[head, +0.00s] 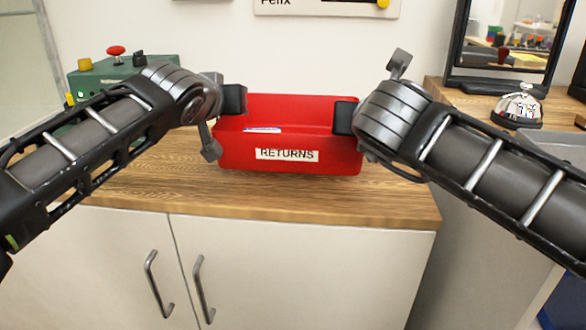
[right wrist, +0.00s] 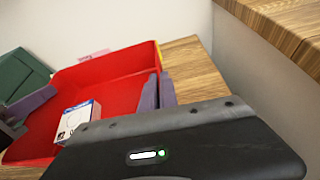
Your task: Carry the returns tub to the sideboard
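The red returns tub (head: 290,174), labelled RETURNS on its front, is upright at the wooden top of a white two-door cabinet (head: 110,230). Whether it rests there or hangs just above is unclear. A small white and blue box (right wrist: 76,122) lies inside it. My left gripper (head: 235,100) is at the tub's left wall and my right gripper (head: 345,117) at its right wall. In the right wrist view the right fingers sit close together on either side of the tub wall (right wrist: 110,70).
A green control box (head: 105,78) with red and yellow knobs stands at left, behind my left arm. A second wooden counter (head: 450,95) at right holds a black-framed panel (head: 452,50) and a silver bell (head: 518,108). The cabinet front edge is clear.

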